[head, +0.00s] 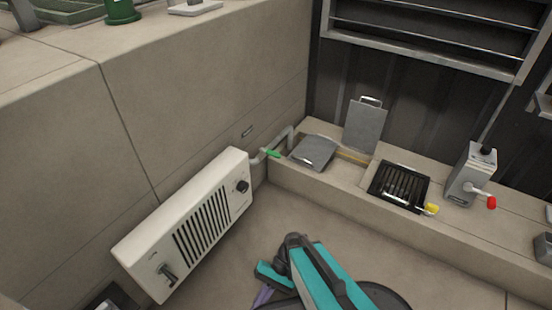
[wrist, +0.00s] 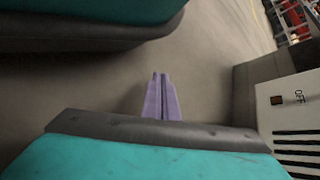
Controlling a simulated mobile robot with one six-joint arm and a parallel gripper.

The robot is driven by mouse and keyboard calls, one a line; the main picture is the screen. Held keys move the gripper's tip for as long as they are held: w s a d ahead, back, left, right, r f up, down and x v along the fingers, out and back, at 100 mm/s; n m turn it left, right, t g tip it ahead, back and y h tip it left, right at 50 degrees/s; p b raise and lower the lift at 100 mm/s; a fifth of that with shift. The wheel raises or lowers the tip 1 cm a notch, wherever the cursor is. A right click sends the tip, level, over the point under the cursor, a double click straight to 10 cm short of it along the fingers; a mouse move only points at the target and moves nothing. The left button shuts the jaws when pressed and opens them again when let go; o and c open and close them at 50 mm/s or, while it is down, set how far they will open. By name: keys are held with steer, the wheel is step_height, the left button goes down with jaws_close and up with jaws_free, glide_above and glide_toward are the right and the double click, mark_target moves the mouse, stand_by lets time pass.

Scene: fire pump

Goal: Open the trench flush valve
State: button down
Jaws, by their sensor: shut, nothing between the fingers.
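In the head view a green lever handle (head: 271,153) sits on a grey pipe (head: 284,140) at the left end of the concrete ledge. A yellow-tipped handle (head: 431,209) sticks out beside the black floor grate (head: 399,187). A red-tipped lever (head: 490,202) is on a grey box further right. No label shows which is the trench flush valve. My gripper (head: 262,297) is low in the head view, well apart from all these handles. In the wrist view its purple fingers (wrist: 162,80) are together and empty, above bare floor.
A white slotted heater (head: 200,228) stands along the left wall, near my gripper. A pale panel marked OFF (wrist: 290,110) shows at the wrist view's right edge. A grey lid (head: 314,152) and an upright plate (head: 365,125) are on the ledge. Floor before the ledge is clear.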

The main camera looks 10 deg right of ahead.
steer(key=s+d+r+n+h+p, duration=0.1)
steer(key=d+r+h+p, duration=0.2)
steer(key=r+p, duration=1.3)
steer(key=s+d+r+n+t+h+p, duration=0.1)
steer(key=d+r+p, duration=0.6)
steer(key=r+p, duration=0.9)
steer(key=s+d+r+h+p, duration=0.1)
steer(key=d+r+h+p, duration=0.3)
steer(key=r+p, duration=1.3)
steer(key=shift+s+d+n+t+h+p, duration=0.15)
steer(key=shift+d+n+t+h+p, duration=0.35)
steer(key=shift+p, duration=5.6)
steer(key=shift+d, duration=0.1)
